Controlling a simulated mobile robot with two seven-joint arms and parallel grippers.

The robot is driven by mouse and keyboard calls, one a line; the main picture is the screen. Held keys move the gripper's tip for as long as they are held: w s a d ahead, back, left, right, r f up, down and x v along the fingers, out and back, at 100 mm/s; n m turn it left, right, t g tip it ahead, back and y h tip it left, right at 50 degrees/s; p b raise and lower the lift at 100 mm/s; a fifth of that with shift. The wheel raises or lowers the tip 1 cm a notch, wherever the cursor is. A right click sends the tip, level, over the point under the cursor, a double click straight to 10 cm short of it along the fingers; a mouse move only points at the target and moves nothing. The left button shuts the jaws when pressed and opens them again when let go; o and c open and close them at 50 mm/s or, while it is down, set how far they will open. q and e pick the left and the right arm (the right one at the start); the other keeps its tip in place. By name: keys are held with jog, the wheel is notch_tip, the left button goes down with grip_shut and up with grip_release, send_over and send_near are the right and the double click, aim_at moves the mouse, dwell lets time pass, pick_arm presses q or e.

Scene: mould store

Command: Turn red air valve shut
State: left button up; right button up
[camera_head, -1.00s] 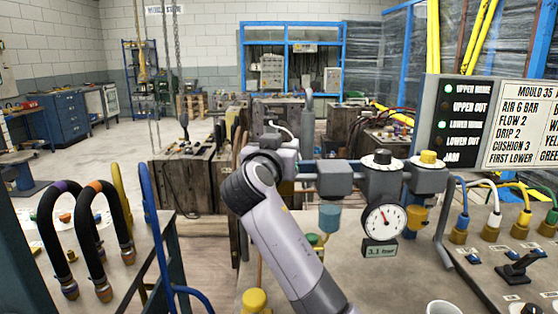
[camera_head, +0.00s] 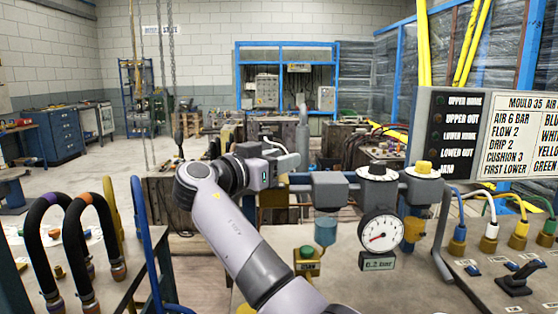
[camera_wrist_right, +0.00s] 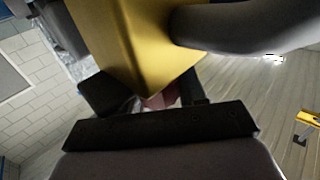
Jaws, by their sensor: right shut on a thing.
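My right gripper (camera_head: 286,162) is at the left end of the air line, beside the grey blocks. In the right wrist view its dark fingers (camera_wrist_right: 150,102) are shut on a small reddish piece (camera_wrist_right: 158,100), which looks like the red valve handle, just under a yellow body (camera_wrist_right: 125,40). The handle is mostly hidden by the fingers, and in the head view I cannot make it out behind the gripper. The pressure gauge (camera_head: 380,236) has its needle at the lower left; its display (camera_head: 378,263) seems to read 0.2 bar. My left gripper is not in view.
Black hoses (camera_head: 45,225) and a blue rail (camera_head: 146,225) stand at the left. A grey regulator block (camera_head: 328,190) with a blue bowl (camera_head: 325,230) is right of the gripper. A lamp panel (camera_head: 460,135) and a switch bench (camera_head: 490,285) are at the right.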

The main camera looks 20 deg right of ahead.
dwell(0.4)
jog(key=o, duration=1)
jog(key=shift+c, duration=0.2)
